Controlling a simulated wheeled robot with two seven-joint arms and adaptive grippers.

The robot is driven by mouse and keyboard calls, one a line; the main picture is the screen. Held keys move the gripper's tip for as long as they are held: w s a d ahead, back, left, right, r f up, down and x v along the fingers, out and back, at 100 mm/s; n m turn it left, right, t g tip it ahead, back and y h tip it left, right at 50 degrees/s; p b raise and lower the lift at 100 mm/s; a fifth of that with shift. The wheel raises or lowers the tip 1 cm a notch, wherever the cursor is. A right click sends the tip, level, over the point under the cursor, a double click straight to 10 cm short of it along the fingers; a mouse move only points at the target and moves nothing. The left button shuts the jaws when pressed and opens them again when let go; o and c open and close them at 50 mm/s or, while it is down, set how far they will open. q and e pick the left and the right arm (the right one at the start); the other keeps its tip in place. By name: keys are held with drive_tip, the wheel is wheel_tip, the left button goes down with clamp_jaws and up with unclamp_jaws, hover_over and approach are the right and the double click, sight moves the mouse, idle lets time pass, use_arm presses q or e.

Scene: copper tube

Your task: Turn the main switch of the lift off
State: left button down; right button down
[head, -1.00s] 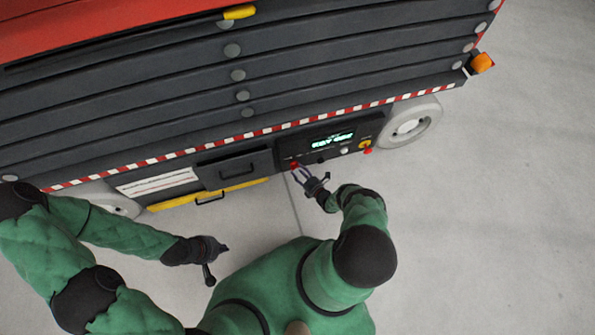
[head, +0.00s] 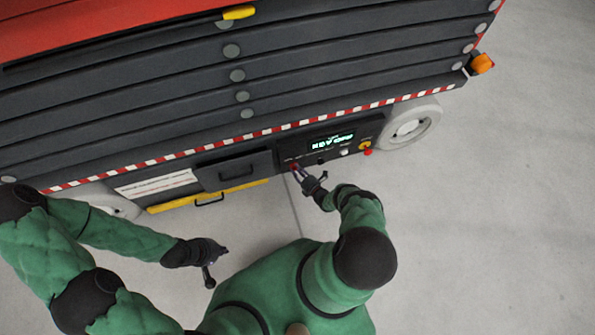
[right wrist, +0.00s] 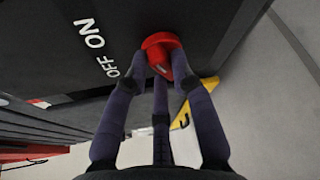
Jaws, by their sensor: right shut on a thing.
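The lift's main switch is a red rotary knob (right wrist: 160,42) on the dark panel, beside white OFF and ON lettering (right wrist: 100,48) in the right wrist view. A pale mark shows on its face. In the head view the red knob (head: 294,165) is small, at the left of the control panel. My right gripper (right wrist: 162,70) is shut on the knob, with its dark fingers around its near side; it also shows in the head view (head: 300,172). My left gripper (head: 210,272) hangs over the floor, away from the lift; its fingers are too small to read.
A lit green display (head: 331,142), apparently reading KEY OFF, sits right of the knob. Further right are a white knob (head: 345,152) and a red button (head: 367,152). A drawer with a handle (head: 236,170) is to the left. The grey floor is clear.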

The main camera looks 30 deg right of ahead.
drive_tip(key=shift+a+r+n+g+h+p, duration=0.15)
drive_tip(key=shift+n+g+h+p, duration=0.3)
drive_tip(key=shift+n, duration=0.55)
drive_tip(key=n, duration=0.1)
drive_tip(key=n+g+h, duration=0.1)
drive_tip(key=shift+a+n+h+p, duration=0.2)
drive_tip(key=shift+n+h+p, duration=0.05)
drive_tip(key=shift+n+p, duration=0.05)
drive_tip(key=shift+a+n+g+h, duration=0.1)
drive_tip(key=shift+n+g+h, duration=0.25)
drive_tip(key=shift+n, duration=0.45)
drive_tip(key=shift+w+a+n+h, duration=0.1)
drive_tip(key=shift+n+h, duration=0.65)
drive_tip(key=shift+n, duration=0.25)
drive_tip(key=c, duration=1)
unclamp_jaws()
drive_tip(key=shift+c, duration=0.2)
